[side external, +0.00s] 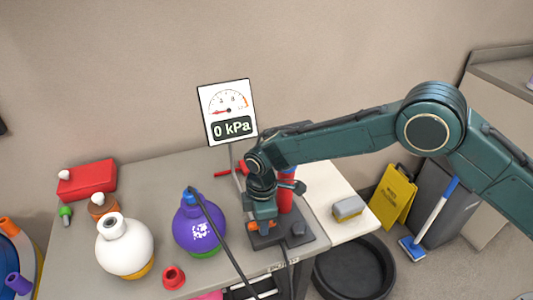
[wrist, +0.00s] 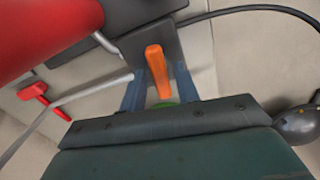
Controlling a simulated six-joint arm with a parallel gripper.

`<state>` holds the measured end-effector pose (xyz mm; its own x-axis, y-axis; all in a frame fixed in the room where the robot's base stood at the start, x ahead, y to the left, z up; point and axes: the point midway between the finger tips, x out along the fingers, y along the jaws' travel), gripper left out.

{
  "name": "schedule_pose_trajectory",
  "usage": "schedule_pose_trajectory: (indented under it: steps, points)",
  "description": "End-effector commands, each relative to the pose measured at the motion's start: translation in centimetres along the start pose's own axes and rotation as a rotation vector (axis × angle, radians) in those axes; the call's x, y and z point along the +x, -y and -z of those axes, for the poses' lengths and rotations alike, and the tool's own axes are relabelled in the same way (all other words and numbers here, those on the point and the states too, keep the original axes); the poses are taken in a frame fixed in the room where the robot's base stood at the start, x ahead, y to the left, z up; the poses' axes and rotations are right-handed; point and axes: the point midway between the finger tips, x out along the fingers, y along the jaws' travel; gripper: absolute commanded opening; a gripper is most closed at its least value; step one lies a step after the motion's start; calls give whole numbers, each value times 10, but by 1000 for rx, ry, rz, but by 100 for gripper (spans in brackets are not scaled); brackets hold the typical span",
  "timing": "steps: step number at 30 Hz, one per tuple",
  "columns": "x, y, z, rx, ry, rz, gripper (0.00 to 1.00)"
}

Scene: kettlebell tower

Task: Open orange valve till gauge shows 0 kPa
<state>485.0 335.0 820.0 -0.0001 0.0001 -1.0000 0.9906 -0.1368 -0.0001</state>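The gauge (side external: 228,112) stands upright at the back of the table, and its display reads 0 kPa. The orange valve handle (wrist: 156,70) shows in the wrist view on a dark plate. My gripper (wrist: 160,88) points down over it, with one blue finger on each side of the handle and gaps between. The fingers are open. In the side view my gripper (side external: 264,226) is low over the dark base, in front of the red cylinder (side external: 286,195), and covers most of the orange valve (side external: 256,226).
A black hose runs from the purple kettlebell past the base. A red T-handle (wrist: 36,92) and a dark round object (wrist: 298,124) lie near my gripper.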

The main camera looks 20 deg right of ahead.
Motion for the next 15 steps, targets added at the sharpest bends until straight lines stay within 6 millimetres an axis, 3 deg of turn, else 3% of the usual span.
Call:
schedule_pose_trajectory:
  steps: [8, 15]
  points:
    - [-2, 0, 0, 3, 0, 0, 31]
    - [-17, 0, 0, 3, -1, -1, 31]
